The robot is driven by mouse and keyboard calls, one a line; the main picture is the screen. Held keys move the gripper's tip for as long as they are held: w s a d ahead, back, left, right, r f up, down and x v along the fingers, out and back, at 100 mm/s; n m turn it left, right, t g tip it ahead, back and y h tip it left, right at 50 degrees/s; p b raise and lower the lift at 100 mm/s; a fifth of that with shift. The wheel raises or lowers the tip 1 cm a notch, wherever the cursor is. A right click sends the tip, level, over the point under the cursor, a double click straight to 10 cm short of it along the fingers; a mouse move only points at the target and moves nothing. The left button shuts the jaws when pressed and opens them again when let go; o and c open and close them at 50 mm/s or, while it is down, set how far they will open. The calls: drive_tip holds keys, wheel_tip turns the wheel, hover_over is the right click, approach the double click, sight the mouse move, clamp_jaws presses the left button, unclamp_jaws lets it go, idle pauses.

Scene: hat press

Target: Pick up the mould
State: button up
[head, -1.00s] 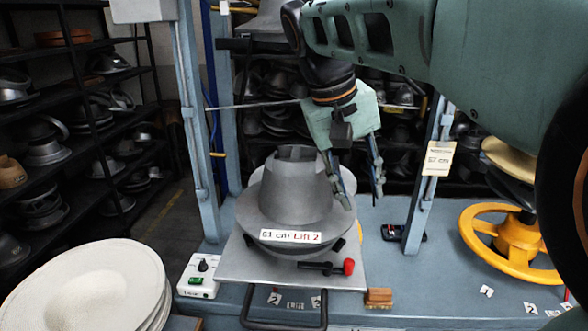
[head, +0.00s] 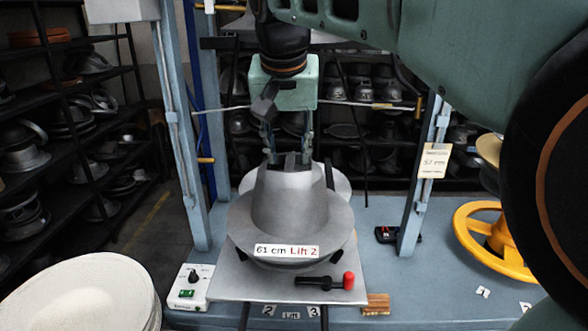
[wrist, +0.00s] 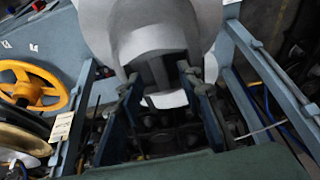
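The mould (head: 290,208) is a grey metal hat form with a wide brim and a slotted block on its crown. It sits upright on a grey plate (head: 222,285) and bears the label "61 cm Lift 2". My gripper (head: 290,152) is above and just behind the crown, pointing down, with its two fingers apart. In the wrist view the mould (wrist: 150,35) is at the top, and the open fingers of my gripper (wrist: 157,80) reach to its crown block. I cannot tell whether they touch it.
Blue press posts (head: 182,130) stand on both sides. A yellow handwheel (head: 490,240) is at the right. A white control box (head: 190,287) and pale felt cones (head: 80,295) are at the left. A red-knobbed handle (head: 325,282) lies at the plate's front. Shelves of moulds fill the back.

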sight(289, 162)
drive_tip(key=shift+x, duration=1.95)
drive_tip(key=shift+w+d+r, duration=0.1)
drive_tip(key=shift+w, duration=0.05)
clamp_jaws()
drive_tip(key=shift+w+r, duration=0.1)
drive_tip(key=shift+r, duration=0.05)
